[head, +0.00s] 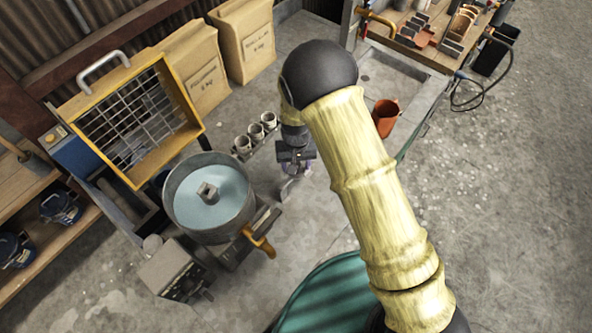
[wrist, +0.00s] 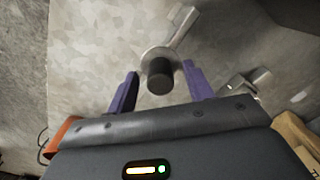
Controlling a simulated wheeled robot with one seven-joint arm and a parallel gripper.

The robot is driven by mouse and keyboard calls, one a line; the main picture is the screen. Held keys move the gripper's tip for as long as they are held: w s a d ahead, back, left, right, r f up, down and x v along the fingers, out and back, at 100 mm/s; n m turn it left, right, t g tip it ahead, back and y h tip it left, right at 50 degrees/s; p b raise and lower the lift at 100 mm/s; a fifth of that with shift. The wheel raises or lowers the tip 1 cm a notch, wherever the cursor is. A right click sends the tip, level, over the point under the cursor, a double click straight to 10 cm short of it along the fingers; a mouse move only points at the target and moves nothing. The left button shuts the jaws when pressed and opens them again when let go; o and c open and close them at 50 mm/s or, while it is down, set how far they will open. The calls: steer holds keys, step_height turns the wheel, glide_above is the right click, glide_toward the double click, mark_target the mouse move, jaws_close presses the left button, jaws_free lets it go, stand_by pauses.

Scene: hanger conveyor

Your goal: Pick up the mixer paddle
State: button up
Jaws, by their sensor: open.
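The mixer paddle (wrist: 160,76) appears to be the grey piece in the wrist view, with a dark round stub, a pale disc and a flat bar running to the upper right. It lies between the two purple fingers of my gripper (wrist: 160,69), with a gap visible on both sides. My gripper is open. In the head view my gripper (head: 288,186) points down over the grey surface right of the mixing bowl, partly hidden by my arm. The paddle cannot be made out clearly there.
A round metal bowl (head: 178,222) with blue contents stands left of my gripper. A row of small cups (head: 256,132) is close behind it. A yellow-framed grid guard (head: 190,98) stands open behind the bowl. An orange jug (head: 385,117) stands to the right.

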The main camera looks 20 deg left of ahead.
steer(key=shift+f, duration=0.3)
steer(key=c, duration=1)
steer(key=shift+r, duration=0.1)
step_height(320, 180, up, 10)
steer(key=b, duration=0.3)
steer(key=shift+b, duration=0.3)
